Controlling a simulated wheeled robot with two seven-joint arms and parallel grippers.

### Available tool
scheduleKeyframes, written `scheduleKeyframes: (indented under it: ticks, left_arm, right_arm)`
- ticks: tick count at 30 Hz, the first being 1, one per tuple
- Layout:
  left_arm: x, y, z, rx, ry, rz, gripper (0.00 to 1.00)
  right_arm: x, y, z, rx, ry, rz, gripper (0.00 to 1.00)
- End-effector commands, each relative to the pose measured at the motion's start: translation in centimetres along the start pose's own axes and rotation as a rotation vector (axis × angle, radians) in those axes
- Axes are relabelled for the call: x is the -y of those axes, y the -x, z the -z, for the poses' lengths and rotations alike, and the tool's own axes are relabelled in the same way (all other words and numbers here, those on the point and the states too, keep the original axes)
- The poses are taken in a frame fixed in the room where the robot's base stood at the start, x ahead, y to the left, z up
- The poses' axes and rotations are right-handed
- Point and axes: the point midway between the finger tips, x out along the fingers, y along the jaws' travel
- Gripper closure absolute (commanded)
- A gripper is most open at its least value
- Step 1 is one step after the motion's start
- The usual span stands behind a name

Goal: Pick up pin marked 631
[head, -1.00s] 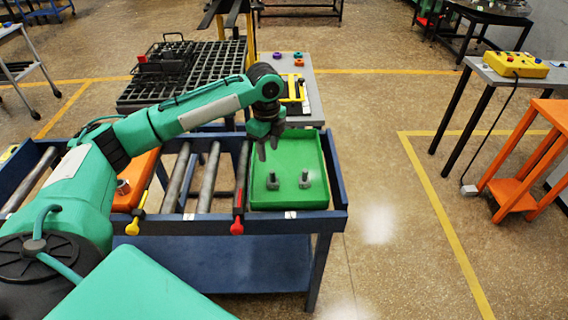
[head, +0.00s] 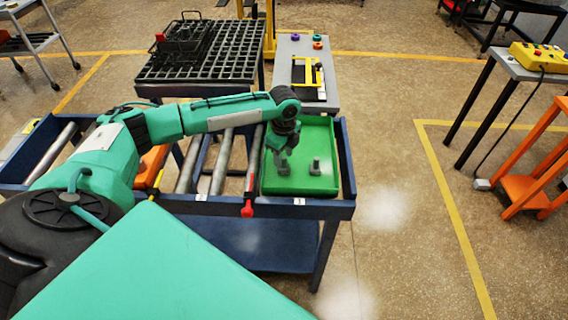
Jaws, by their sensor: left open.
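Two small grey pins are in the green tray (head: 326,128) at the right end of the blue roller cart. The right pin (head: 315,167) stands upright on the tray floor and is clear of my gripper. The left pin (head: 283,168) is right under my left gripper (head: 281,157), which points down with its fingers open around or just above it. I cannot tell whether the fingers touch it. The markings on the pins are too small to read, so I cannot tell which is 631. My right gripper is not in view.
The tray's raised walls surround the pins. A red-handled bar (head: 249,207) lies left of the tray on the rollers. Behind stand a black grid table (head: 205,65) and a grey table (head: 293,46) with coloured rings.

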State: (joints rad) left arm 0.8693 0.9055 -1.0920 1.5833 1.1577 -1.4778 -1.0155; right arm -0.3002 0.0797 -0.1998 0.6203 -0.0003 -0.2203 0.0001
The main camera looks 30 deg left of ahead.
Motion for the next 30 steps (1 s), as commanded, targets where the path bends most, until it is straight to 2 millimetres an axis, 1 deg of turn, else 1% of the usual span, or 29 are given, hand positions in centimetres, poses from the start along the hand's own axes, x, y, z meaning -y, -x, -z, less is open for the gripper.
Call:
scheduleKeyframes:
  ticks: [1,3,6,13,14,15,17,18,20,30]
  left_arm:
    - [0.0,-0.5,0.0,-0.001,0.001,-0.002,0.59]
    - [0.0,-1.4,0.0,0.0,0.001,-0.002,0.59]
    - [0.0,-2.2,0.0,0.0,0.001,0.0,0.59]
    - [0.0,-2.5,0.0,0.0,0.0,0.001,0.59]
    - [0.0,-2.5,0.0,0.0,0.0,0.001,0.62]
    - [0.0,-2.5,0.0,0.0,0.0,0.001,0.7]
    - [0.0,-2.4,0.0,0.0,0.0,0.001,0.82]
    - [0.0,-2.4,0.0,0.0,0.0,0.001,0.9]
    - [0.0,-2.4,0.0,0.0,0.0,0.001,1.0]
    - [0.1,-2.2,0.0,0.0,0.0,0.002,1.0]
  right_arm:
    - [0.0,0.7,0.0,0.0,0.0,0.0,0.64]
    - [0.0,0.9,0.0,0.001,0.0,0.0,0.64]
    - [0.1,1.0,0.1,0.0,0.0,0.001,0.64]
    - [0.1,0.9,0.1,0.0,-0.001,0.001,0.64]
    - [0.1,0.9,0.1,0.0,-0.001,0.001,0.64]
    - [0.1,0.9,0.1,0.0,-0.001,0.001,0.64]
    - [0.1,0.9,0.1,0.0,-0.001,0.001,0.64]
    - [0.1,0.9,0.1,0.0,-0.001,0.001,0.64]
    - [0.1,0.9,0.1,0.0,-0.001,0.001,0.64]
    - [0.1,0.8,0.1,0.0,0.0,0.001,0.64]
